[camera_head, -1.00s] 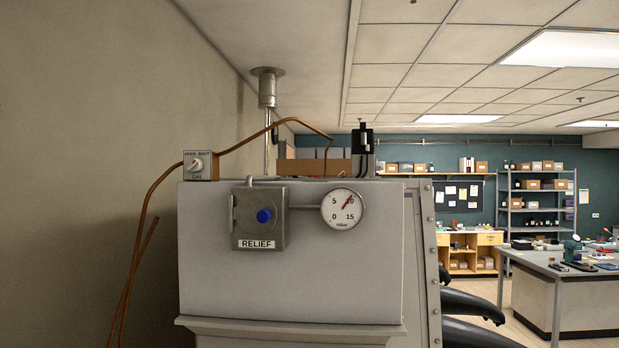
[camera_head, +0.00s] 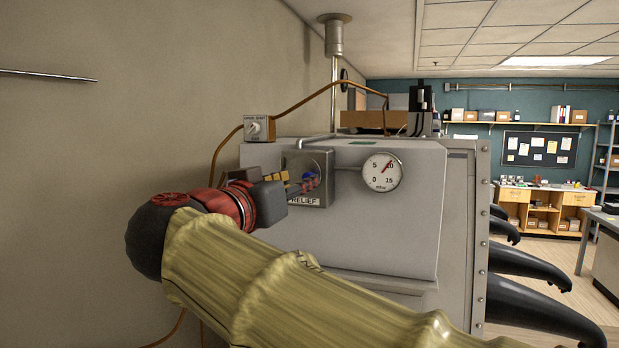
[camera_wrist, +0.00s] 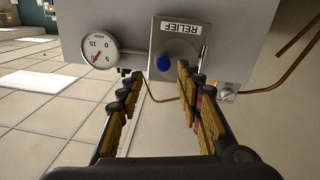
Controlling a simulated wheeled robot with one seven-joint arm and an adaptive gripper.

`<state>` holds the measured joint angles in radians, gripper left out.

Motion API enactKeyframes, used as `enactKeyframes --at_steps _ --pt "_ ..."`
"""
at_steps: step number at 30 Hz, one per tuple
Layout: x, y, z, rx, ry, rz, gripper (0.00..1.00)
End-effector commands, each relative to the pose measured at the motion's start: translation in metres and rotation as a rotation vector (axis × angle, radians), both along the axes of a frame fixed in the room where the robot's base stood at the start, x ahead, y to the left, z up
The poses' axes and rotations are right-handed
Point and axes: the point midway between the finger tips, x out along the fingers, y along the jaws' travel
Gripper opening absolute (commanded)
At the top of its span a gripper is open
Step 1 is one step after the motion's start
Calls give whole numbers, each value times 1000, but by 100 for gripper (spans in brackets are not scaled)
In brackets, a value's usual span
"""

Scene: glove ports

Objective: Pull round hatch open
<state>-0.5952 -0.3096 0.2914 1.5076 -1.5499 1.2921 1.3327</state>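No round hatch can be made out in either view. A grey cabinet (camera_head: 385,235) fills the middle of the head view. On its face is a metal RELIEF box (camera_head: 323,160) with a blue knob (camera_head: 308,176), partly hidden by my gripper. My gripper (camera_head: 298,182) reaches in from the left in front of this box. In the wrist view my gripper (camera_wrist: 160,76) has its two padded fingers spread, with nothing between them. The RELIEF box (camera_wrist: 180,45) and blue knob (camera_wrist: 163,63) show upside down beyond the fingertips. I cannot tell whether the fingers touch the box.
A round gauge (camera_head: 381,172) sits right of the box. A switch box (camera_head: 258,128) with a copper tube (camera_head: 300,103) is at the cabinet's upper left. Black gloves (camera_head: 530,270) stick out at right. A bare wall (camera_head: 120,130) stands close on the left; floor shows at right.

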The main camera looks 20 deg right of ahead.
Motion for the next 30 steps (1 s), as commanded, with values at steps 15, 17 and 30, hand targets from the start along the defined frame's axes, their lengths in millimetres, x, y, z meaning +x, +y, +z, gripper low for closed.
enactKeyframes --at_steps 15,17,30 --pt "44 -36 -1 -2 5 1 36" --pt "45 -36 -1 -2 5 2 36" --pt "44 -36 -2 -2 5 2 21"
